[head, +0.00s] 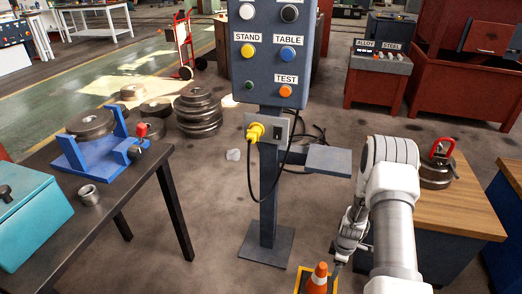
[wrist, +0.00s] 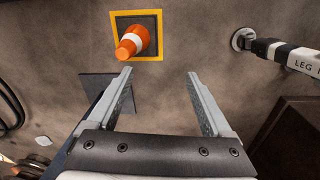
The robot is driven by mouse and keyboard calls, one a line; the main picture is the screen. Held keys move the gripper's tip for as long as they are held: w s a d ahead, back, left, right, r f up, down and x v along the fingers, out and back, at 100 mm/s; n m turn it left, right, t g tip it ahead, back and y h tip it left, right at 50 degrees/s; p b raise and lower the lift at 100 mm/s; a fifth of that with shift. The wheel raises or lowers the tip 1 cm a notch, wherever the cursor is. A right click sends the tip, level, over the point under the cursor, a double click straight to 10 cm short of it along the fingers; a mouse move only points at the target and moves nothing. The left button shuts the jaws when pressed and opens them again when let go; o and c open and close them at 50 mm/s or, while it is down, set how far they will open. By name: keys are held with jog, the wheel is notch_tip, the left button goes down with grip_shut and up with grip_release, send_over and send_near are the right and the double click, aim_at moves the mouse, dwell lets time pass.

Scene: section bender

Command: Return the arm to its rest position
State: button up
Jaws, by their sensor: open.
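My arm reaches in from the lower right of the head view, bent, with its lower part hanging down beside the wooden-topped bench (head: 470,225). My gripper (wrist: 160,75) shows in the wrist view with its two fingers spread apart and nothing between them. It points down at the floor.
The control post (head: 268,190) with its button panel (head: 269,65) and yellow plug (head: 256,132) stands left of my arm; a small grey shelf (head: 328,160) juts from it. A dark table (head: 120,195) carries a blue fixture (head: 75,158). A black-and-white leg (wrist: 290,55) stands right in the wrist view.

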jog(key=w+a+r+m+t, duration=0.1)
jog(key=a+r+m, duration=0.2)
jog(key=r, duration=1.3)
jog(key=a+r+m+t, duration=0.1)
jog(key=a+r+m, duration=0.15)
jog(key=r, duration=1.35)
jog(key=s+a+r+m+t, duration=0.2)
jog(key=s+a+r+m, duration=0.15)
jog(key=s+r, duration=0.75)
jog(key=s+a+r+m+t, duration=0.1)
jog(key=s+a+r+m, duration=0.25)
jog(key=s+r, duration=0.7)
notch_tip(320, 180, up, 22)
jog(key=s+p, duration=0.2)
jog(key=p, duration=2.2)
jog(key=shift+d+f+m, duration=0.25)
jog(key=shift+m, duration=0.2)
